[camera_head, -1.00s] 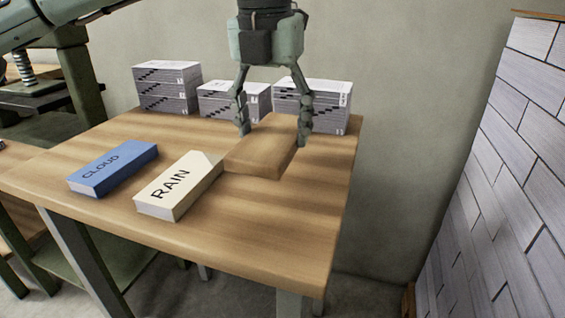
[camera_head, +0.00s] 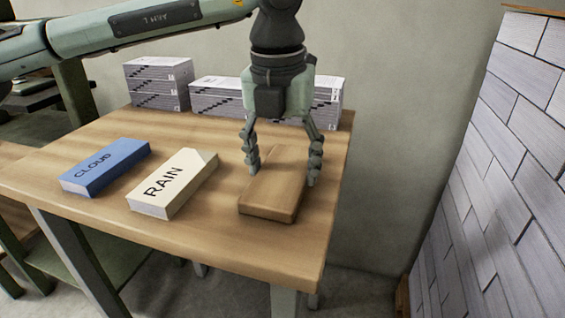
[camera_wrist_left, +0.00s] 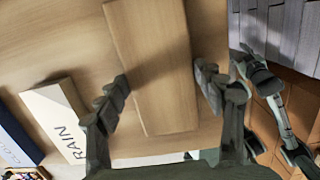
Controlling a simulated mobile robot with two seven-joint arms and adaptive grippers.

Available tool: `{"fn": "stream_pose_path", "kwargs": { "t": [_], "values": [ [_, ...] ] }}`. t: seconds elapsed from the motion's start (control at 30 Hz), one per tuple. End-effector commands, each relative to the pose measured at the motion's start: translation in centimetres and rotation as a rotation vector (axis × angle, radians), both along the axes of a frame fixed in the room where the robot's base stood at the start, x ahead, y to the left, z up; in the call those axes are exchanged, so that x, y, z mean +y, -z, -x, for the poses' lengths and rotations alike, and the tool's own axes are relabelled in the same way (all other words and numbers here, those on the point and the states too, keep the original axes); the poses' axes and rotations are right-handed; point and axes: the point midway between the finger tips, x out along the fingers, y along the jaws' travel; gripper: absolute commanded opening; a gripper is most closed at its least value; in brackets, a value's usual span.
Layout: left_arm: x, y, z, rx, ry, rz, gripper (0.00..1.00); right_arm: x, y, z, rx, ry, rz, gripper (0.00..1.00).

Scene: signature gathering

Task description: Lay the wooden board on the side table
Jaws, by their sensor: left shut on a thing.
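The wooden board (camera_head: 267,203) is a plain brown block at the right part of the wooden side table (camera_head: 225,238). My left gripper (camera_head: 283,177) reaches down from above with one finger on each long side of the board and is shut on it. In the left wrist view the board (camera_wrist_left: 152,55) runs between the two fingers (camera_wrist_left: 165,95). The board looks level and at or very close to the tabletop; I cannot tell whether it touches.
A cream block marked RAIN (camera_head: 170,185) lies left of the board with a gap, and a blue block marked CLOUD (camera_head: 103,168) lies farther left. Grey-white stacks (camera_head: 157,85) stand along the back edge. The tabletop in front is bare. A grey brick-patterned panel (camera_head: 500,170) stands at right.

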Motion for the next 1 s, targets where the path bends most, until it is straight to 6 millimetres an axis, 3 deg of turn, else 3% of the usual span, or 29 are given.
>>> {"fn": "stream_pose_path", "kwargs": {
  "t": [0.07,0.1,0.27,0.7,0.77,1.0],
  "values": [
    [0.0,0.1,0.0,-0.001,0.000,0.000,0.34,0.1,-0.5,-0.3,-0.011,-0.002,0.000,0.40],
    [0.0,0.1,0.0,0.000,0.000,0.000,0.70,0.1,-1.0,-0.4,-0.019,-0.003,0.000,0.40],
    [0.0,0.1,0.0,0.000,0.000,0.000,0.89,0.2,-1.4,-0.6,-0.026,-0.003,0.000,0.40],
    [0.0,-0.5,0.0,0.000,0.001,0.000,0.89,-0.4,-0.6,-0.1,-0.007,-0.007,0.010,0.40],
    [0.0,-1.2,0.0,-0.004,0.000,0.001,0.89,-0.4,0.2,0.0,0.001,-0.004,0.007,0.40],
    [0.2,-6.4,0.6,-0.005,0.000,0.002,0.89,-0.2,-0.5,-0.2,-0.009,-0.005,0.007,0.40]
  ]
}}
